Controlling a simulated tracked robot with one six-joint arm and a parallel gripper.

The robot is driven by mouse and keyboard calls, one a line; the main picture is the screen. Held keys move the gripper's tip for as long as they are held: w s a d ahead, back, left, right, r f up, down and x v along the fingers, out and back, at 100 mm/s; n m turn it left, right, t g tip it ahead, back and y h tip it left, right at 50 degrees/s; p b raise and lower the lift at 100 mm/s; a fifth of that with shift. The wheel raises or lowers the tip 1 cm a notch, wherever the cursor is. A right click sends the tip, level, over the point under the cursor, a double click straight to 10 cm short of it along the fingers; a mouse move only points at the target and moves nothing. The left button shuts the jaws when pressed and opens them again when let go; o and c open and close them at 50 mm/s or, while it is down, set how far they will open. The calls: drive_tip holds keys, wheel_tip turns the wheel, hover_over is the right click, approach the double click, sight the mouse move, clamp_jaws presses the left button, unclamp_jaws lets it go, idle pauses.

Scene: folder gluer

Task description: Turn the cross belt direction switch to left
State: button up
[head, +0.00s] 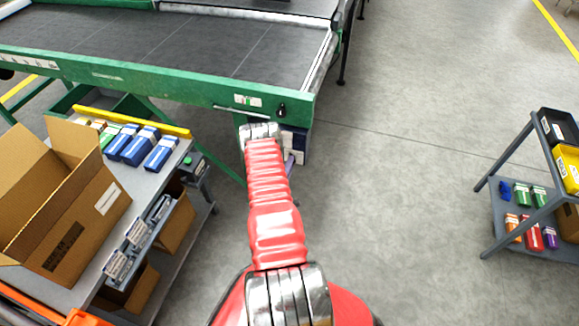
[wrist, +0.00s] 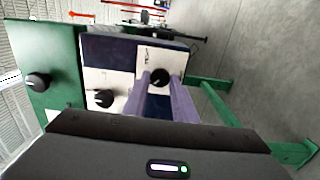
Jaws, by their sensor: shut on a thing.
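In the wrist view, a white-faced control panel (wrist: 118,78) with dark blue bands carries two black rotary knobs. My gripper (wrist: 160,82) has its two purple fingers on either side of the right-hand knob (wrist: 159,77) and is shut on it. The other knob (wrist: 103,98) on this panel is free, to the left. The labels are too small to read, and I cannot tell which way the held knob points. In the head view, the panel (head: 300,143) shows below the conveyor's green rail, partly hidden by my red arm.
Another black knob (wrist: 38,82) sits on the green plate left of the panel. The dark conveyor belt (head: 170,42) lies above. A bench with an open carton (head: 75,215) and blue boxes (head: 130,148) stands left. A shelf cart (head: 500,210) stands right; floor between is clear.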

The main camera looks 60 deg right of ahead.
drive_tip(key=shift+w+a+f, duration=0.1)
drive_tip(key=shift+w+f, duration=0.05)
drive_tip(key=shift+f, duration=0.05)
drive_tip(key=o, duration=0.7)
drive_tip(key=shift+c, duration=0.2)
drive_tip(key=o, duration=0.4)
drive_tip(key=shift+r, duration=0.1)
drive_tip(key=shift+c, duration=0.2)
drive_tip(key=s+a, duration=0.2)
drive_tip(key=a, duration=1.1)
drive_tip(key=shift+s+a, duration=0.2)
drive_tip(key=shift+a, duration=0.1)
